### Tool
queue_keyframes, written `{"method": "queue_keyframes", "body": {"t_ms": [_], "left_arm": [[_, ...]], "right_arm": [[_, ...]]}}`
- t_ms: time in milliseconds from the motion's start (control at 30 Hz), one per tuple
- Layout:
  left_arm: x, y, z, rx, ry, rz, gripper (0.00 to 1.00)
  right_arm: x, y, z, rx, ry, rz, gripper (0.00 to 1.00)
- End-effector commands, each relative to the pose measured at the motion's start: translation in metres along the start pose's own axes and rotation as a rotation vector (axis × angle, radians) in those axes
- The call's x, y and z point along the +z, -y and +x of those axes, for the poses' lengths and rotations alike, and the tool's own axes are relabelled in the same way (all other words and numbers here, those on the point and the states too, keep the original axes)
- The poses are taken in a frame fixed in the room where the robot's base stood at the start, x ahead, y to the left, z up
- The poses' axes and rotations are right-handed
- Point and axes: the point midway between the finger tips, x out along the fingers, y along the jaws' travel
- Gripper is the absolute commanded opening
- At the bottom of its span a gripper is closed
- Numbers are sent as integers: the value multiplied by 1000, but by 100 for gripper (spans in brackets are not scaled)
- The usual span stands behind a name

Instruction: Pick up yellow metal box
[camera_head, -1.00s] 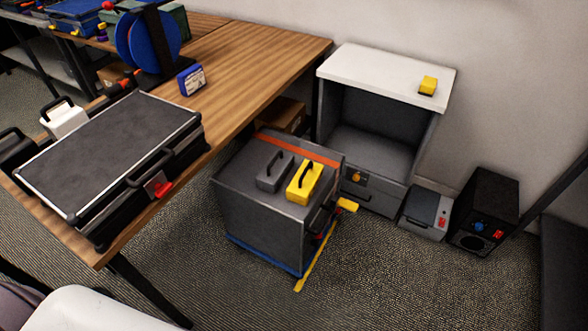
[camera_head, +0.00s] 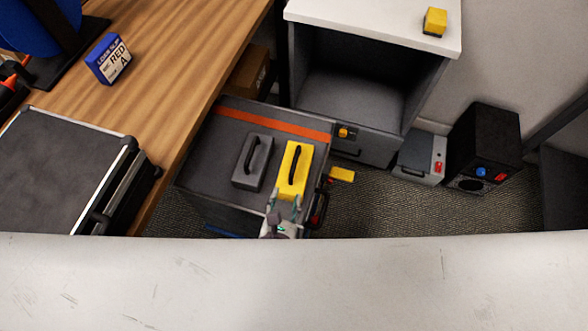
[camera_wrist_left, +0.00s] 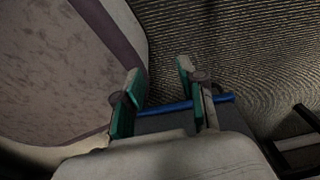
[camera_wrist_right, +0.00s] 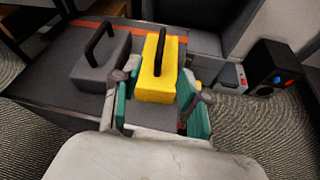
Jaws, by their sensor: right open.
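The yellow metal box (camera_head: 304,168) with a black handle lies on the grey cabinet top (camera_head: 222,125), beside a similar grey box (camera_head: 244,172). My right gripper (camera_head: 284,206) is open and empty at the near end of the yellow box. In the right wrist view the yellow box (camera_wrist_right: 155,88) lies just beyond and between the spread green fingers (camera_wrist_right: 158,108). I cannot tell whether they touch it. My left gripper (camera_wrist_left: 163,92) shows only in the left wrist view, open and empty, with carpet and a blue cabinet edge beyond it.
A white-topped cabinet (camera_head: 375,25) stands behind, with a small yellow and black item (camera_head: 435,20) on it. A wooden table (camera_head: 175,70) with a black case (camera_head: 60,160) is on the left. A black speaker-like box (camera_head: 484,140) stands on the floor at right.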

Motion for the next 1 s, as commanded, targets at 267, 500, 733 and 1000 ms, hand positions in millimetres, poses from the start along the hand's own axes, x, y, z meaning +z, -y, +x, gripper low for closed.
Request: {"method": "queue_keyframes", "body": {"t_ms": [267, 500, 733, 1000], "left_arm": [[38, -25, 0, 30, 56, -3, 40], [30, -26, 2, 31, 44, -1, 40], [10, -16, 3, 20, 13, -2, 40], [18, -16, 5, 19, 24, -4, 40]], "right_arm": [[2, -1, 55, 0, 5, -3, 43], [1, 0, 80, 0, 1, -2, 43], [2, -1, 107, 0, 3, -2, 43], [1, -1, 132, 0, 1, -1, 43]]}}
